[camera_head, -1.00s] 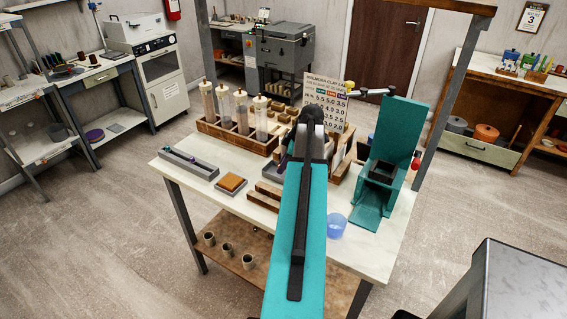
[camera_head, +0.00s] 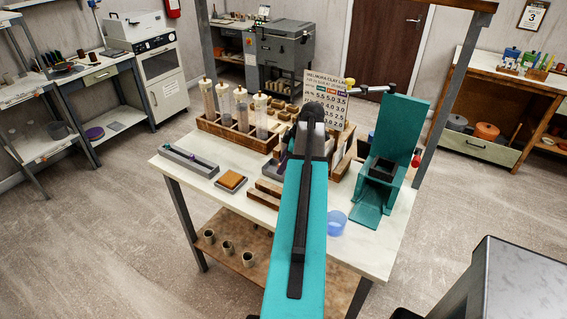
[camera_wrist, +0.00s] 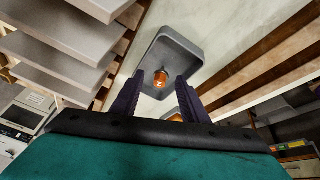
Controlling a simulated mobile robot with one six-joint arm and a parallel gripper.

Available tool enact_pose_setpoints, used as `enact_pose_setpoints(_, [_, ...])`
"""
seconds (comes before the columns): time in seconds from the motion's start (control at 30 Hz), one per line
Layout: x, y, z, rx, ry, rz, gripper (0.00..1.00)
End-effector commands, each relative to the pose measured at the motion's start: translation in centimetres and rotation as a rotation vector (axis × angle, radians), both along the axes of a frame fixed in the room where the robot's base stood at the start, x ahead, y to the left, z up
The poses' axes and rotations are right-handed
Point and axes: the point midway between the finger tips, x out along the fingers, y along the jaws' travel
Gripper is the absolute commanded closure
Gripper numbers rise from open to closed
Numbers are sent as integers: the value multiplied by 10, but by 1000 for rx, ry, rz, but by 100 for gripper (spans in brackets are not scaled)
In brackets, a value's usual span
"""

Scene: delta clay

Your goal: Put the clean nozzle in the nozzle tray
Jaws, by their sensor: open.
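In the wrist view, my gripper (camera_wrist: 158,98) is open, with two dark purple fingers apart. A small orange nozzle (camera_wrist: 162,78) sits in a grey tray (camera_wrist: 187,42), just past the fingertips in the picture. A second orange piece (camera_wrist: 175,117) shows between the fingers, partly hidden by the dark palm edge; I cannot tell what it is. In the head view, my teal arm hides most of my gripper and the table around it. A long grey tray (camera_head: 180,157) with small teal and purple pieces lies at the table's left.
A grey dish with an orange-brown pad (camera_head: 231,180) lies left of my arm. A wooden rack (camera_head: 228,137) holds several clear tubes behind. A teal press (camera_head: 386,170) and a blue cup (camera_head: 337,222) stand on the right. In the wrist view, grey slabs (camera_wrist: 60,45) are stacked close on the left.

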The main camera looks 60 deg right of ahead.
Motion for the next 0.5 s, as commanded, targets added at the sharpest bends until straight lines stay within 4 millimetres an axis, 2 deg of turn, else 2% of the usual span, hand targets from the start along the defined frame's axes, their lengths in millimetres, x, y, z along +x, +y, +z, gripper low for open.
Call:
enact_pose_setpoints(0.27, [-8, -2, 18, -3, -1, -1, 59])
enact_pose_setpoints(0.5, [-18, -4, 42, -3, -2, -2, 59])
